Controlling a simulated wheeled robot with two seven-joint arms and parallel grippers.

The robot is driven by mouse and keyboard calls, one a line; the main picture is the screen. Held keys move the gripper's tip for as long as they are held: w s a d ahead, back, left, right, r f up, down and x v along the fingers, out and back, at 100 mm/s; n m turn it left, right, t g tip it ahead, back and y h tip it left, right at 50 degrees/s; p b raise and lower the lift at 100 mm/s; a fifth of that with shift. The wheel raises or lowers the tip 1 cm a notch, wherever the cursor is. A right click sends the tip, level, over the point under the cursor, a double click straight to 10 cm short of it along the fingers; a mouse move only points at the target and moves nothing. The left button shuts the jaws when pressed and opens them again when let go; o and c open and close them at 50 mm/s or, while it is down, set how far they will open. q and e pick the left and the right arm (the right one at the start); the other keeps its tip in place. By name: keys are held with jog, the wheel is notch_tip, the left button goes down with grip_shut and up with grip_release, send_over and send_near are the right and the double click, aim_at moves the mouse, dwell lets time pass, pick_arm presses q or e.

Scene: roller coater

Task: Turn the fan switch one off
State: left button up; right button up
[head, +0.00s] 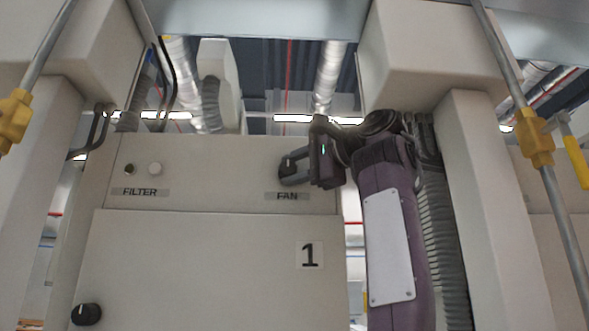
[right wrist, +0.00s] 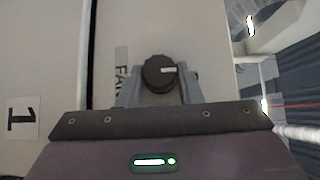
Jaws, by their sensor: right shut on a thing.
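The fan switch (head: 287,165) is a round black knob above the FAN label (head: 287,196) on the beige cabinet marked 1. My right gripper (head: 290,172) reaches it from the right and is shut on it. In the right wrist view the fan switch (right wrist: 158,72) sits between the two grey fingers of my right gripper (right wrist: 160,88), and its white mark points to the right of that picture. The FAN label (right wrist: 121,70) is partly hidden there. My left gripper is not in view.
The cabinet (head: 200,260) also bears a FILTER label (head: 140,191) with a small dark knob (head: 130,169) and a pale button (head: 155,169) above it. Another black knob (head: 86,314) is at the lower left. Beige posts stand on both sides.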

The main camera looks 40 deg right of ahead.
jog(key=shift+w+a+f, duration=0.1)
jog(key=shift+w+f, duration=0.05)
jog(key=shift+f, duration=0.05)
jog(key=o, duration=0.7)
jog(key=shift+o, duration=1.4)
jog(key=shift+a+r, duration=0.1)
jog(key=shift+r, duration=0.05)
jog(key=shift+s, duration=0.25)
jog(key=shift+s+d, duration=0.2)
jog(key=shift+s, duration=0.15)
jog(key=b+v, duration=0.2)
jog(key=v, duration=0.5)
jog(key=shift+b, duration=0.4)
jog(key=shift+w+a, duration=0.1)
jog(key=shift+w, duration=0.05)
